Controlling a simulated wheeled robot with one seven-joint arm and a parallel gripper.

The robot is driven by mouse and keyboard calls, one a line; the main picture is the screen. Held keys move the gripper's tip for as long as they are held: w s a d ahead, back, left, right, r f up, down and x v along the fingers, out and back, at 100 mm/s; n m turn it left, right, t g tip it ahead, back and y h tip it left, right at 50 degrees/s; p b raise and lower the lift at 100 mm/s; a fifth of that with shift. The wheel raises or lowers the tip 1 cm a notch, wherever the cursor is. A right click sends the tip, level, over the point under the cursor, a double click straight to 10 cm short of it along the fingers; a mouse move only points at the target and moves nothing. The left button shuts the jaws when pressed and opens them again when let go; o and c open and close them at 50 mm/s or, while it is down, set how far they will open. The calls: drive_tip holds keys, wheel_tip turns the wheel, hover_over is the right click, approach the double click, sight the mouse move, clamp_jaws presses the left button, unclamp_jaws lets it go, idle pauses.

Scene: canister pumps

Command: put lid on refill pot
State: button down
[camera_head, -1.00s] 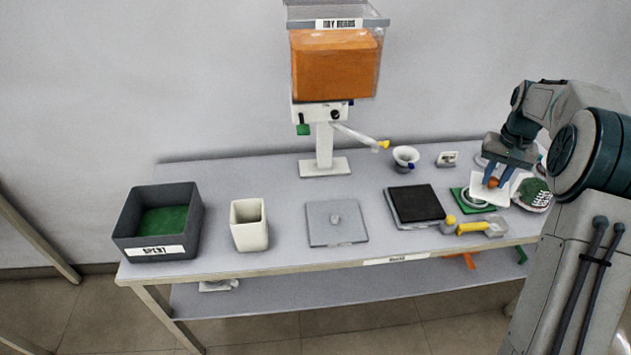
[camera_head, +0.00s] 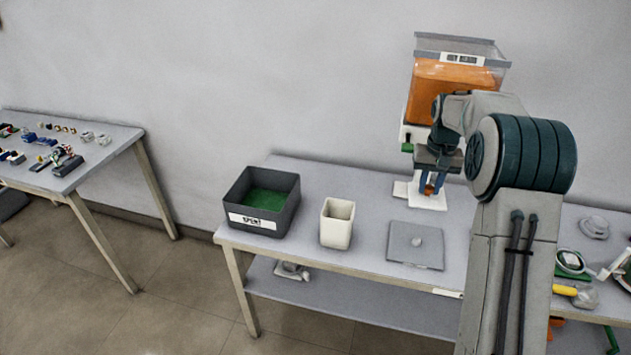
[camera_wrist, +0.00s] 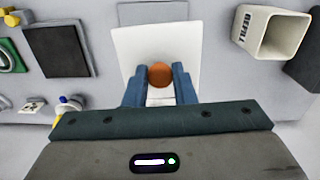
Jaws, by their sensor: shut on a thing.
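My gripper (camera_head: 430,187) is shut on the orange-brown knob (camera_wrist: 160,75) of a white square lid (camera_wrist: 130,48), seen best in the wrist view. In the head view my arm hides much of the lid, and its height above the table is hard to tell. The cream refill pot (camera_head: 336,231) stands upright and open on the table, left of my gripper. It also shows in the wrist view (camera_wrist: 249,38), at the upper right with its lettering, apart from the held lid.
A grey square plate with a knob (camera_head: 402,250) lies right of the pot. A dark bin (camera_head: 284,222) stands left of it. The dispenser (camera_head: 460,85) with orange contents stands behind my gripper. A second table (camera_head: 110,160) with small parts is at the far left.

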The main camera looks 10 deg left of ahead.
sight(427, 187)
drive_tip(key=shift+a+r+p, duration=0.15)
drive_tip(key=shift+r+p, duration=0.25)
drive_tip(key=shift+r, duration=0.2)
wheel_tip(427, 187, up, 2)
drive_tip(key=shift+a+r+p, duration=0.1)
drive_tip(key=shift+a+p, duration=0.05)
drive_tip(key=shift+p, duration=0.9)
drive_tip(key=s+a+f, duration=0.2)
drive_tip(key=s+a, duration=0.7)
drive_tip(key=a, duration=0.1)
drive_tip(key=s+a+f, duration=0.2)
drive_tip(key=s+a, duration=0.8)
drive_tip(key=s+a+f, duration=0.2)
drive_tip(key=s, duration=0.7)
drive_tip(key=shift+s+a+f+m, duration=0.2)
drive_tip(key=shift+s+a+m, duration=0.1)
drive_tip(key=shift+m, duration=0.1)
